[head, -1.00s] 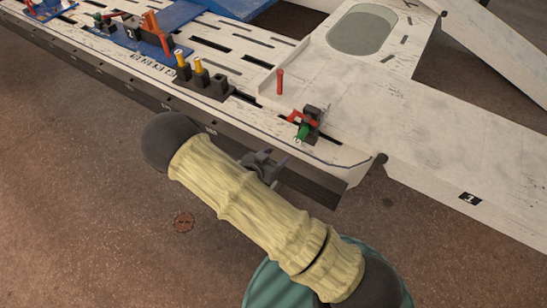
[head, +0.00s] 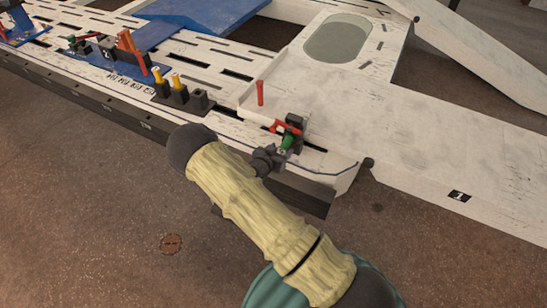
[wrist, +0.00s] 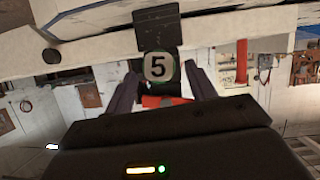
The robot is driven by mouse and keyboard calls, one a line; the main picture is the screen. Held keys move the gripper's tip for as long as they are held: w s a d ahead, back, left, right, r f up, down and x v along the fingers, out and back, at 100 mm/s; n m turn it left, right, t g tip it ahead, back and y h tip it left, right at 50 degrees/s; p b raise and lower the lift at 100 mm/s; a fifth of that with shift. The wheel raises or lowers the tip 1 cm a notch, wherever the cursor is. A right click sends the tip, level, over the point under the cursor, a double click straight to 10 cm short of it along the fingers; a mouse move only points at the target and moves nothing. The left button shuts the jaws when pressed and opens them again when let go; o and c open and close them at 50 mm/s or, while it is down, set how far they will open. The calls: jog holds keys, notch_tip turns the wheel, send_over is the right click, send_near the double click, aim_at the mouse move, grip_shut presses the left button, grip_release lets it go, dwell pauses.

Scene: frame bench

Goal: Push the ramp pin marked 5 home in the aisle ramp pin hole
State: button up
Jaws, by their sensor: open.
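The ramp pin marked 5 (wrist: 157,67) shows its round numbered end to the wrist camera. In the head view its green body (head: 287,142) sits at a black block (head: 296,121) near the frame's front edge, beside a red clamp piece (head: 279,126). My gripper (head: 268,158) is just in front and left of the pin. In the wrist view my gripper's two dark fingers stand apart, one on each side of the numbered end, with no clear contact. The hole and the pin's depth in it are hidden.
An upright red pin (head: 260,92) stands behind the block. Yellow pins (head: 176,81) stand in a black holder (head: 172,94) to the left. The white ramp (head: 420,140) spreads right. The brown floor (head: 90,200) in front is open.

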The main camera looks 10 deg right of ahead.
aim_at(289, 138)
jog(key=shift+x, duration=1.2)
jog(key=c, duration=1.1)
jog(key=shift+w, duration=0.1)
jog(key=o, duration=1.2)
